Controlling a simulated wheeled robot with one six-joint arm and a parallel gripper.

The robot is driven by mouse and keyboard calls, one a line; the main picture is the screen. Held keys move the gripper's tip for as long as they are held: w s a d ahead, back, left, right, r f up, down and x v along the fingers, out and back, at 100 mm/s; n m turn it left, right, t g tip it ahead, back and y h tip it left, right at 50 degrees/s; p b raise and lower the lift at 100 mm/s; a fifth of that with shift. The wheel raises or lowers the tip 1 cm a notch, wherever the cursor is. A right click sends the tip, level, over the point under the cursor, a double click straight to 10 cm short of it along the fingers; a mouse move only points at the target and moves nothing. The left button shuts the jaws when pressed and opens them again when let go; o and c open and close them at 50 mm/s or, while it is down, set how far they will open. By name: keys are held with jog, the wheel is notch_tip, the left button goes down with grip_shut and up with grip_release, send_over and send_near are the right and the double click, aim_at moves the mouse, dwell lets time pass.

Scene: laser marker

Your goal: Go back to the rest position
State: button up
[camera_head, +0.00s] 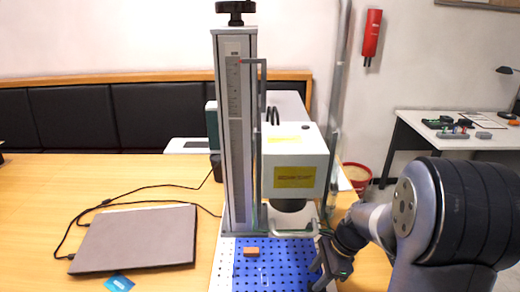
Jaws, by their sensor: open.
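My gripper (322,272) is at the lower right of the laser marker, over the right edge of the blue perforated plate (272,277). It looks open, with nothing visible between its fingers, though it is small and partly dark in this view. My arm comes in from the right. The laser marker's white head (294,160) hangs on a tall grey column (236,130) above the plate. A small orange-brown block (251,252) lies on the blue plate near its left side, apart from my gripper.
A closed laptop (137,238) with black cables lies on the wooden table (40,190) at left. A blue card (119,284) is at the front edge of the laptop. A white side table (440,140) with small items and a red bin (358,178) stand behind right.

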jog(key=shift+r, duration=0.35)
jog(key=shift+f, duration=0.1)
